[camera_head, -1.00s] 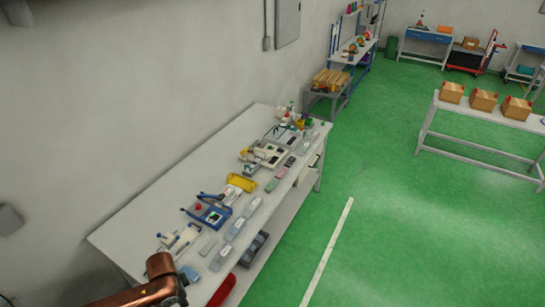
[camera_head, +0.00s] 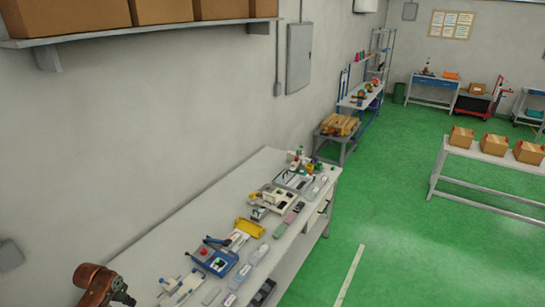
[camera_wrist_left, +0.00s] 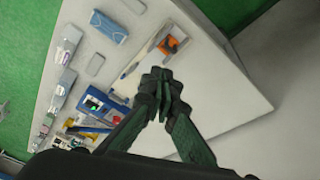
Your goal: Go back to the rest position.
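My left arm shows at the lower left of the head view, with its copper-coloured end and a small dark part of the left gripper (camera_head: 124,299) at the bottom edge. In the left wrist view the two dark fingers of the left gripper (camera_wrist_left: 160,88) meet at their tips, with nothing seen between them. They are above the white workbench (camera_wrist_left: 225,95), near its bare end. My right gripper is in neither view.
The workbench (camera_head: 190,222) along the wall holds a blue device (camera_head: 215,260), a yellow tray (camera_head: 249,228) and several small parts. A shelf with cartons (camera_head: 140,30) hangs at the upper left. A table with boxes (camera_head: 490,165) stands at right. Green floor (camera_head: 410,245) between is clear.

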